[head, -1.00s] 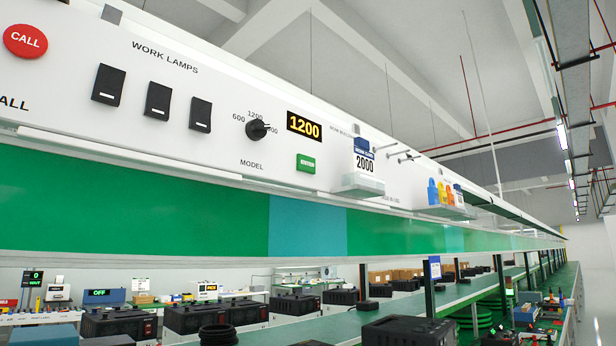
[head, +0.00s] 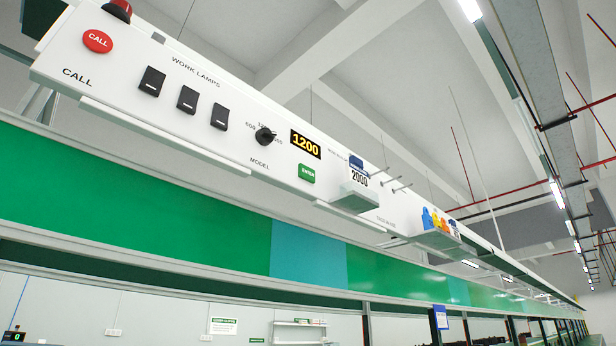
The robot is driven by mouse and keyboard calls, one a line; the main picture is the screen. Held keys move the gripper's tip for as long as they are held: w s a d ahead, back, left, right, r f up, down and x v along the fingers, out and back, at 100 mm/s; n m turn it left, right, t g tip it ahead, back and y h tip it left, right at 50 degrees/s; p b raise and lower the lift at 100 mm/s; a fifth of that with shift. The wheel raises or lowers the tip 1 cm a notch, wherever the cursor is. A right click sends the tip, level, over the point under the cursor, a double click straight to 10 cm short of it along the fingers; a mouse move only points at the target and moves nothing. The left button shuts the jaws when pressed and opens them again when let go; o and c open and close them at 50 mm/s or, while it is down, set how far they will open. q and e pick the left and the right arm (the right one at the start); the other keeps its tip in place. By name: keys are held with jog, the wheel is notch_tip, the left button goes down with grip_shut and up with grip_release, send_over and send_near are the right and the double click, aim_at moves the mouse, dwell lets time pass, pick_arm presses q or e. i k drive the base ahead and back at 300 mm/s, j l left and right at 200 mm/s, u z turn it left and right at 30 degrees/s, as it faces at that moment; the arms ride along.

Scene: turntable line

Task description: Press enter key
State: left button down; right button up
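The green enter key (head: 307,173) is on the white overhead panel (head: 232,150), below the yellow-on-black display (head: 305,144) reading 1200. A black model knob (head: 265,135) is to its left, and its pointer setting is too small to read surely. Neither of my grippers shows in the head view, so nothing of mine is seen touching the key.
Three black lamp switches (head: 187,98) and a red call button (head: 98,41) are left on the panel. A small holder with a 2000 card (head: 359,179) and several pegs stick out right of the key. A green board (head: 150,200) runs below.

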aim_at(306, 173)
jog(key=i+l+u, duration=0.1)
jog(key=l, duration=0.45)
jog(key=i+l+u, duration=0.1)
jog(key=l, duration=0.45)
jog(key=i+l, duration=0.2)
jog(key=l, duration=0.35)
jog(key=i+l+u, duration=0.15)
jog(key=l, duration=0.45)
jog(key=i+l+u, duration=0.1)
jog(key=l, duration=0.45)
